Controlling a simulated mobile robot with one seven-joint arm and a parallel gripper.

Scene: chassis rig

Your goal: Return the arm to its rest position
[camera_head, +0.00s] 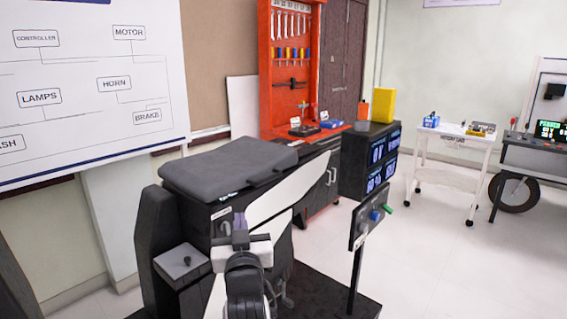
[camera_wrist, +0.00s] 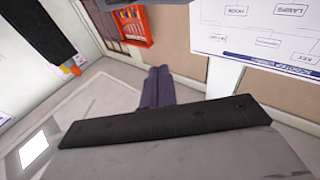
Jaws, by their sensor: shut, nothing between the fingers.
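My gripper (camera_head: 239,218) is at the lower middle of the head view, in front of the black chassis rig (camera_head: 190,218). Its two grey-purple fingers lie side by side and closed, with nothing between them. The fingers also show in the wrist view (camera_wrist: 159,76), pointing up the picture beyond a dark bar. My arm is bent below the gripper in the head view, and its lower links are partly hidden.
The rig has a dark padded top (camera_head: 230,165) and a control post (camera_head: 368,215) to the right. A red tool cabinet (camera_head: 290,85) stands behind. A white trolley (camera_head: 455,140) is farther right. Open floor (camera_head: 430,260) lies at the lower right.

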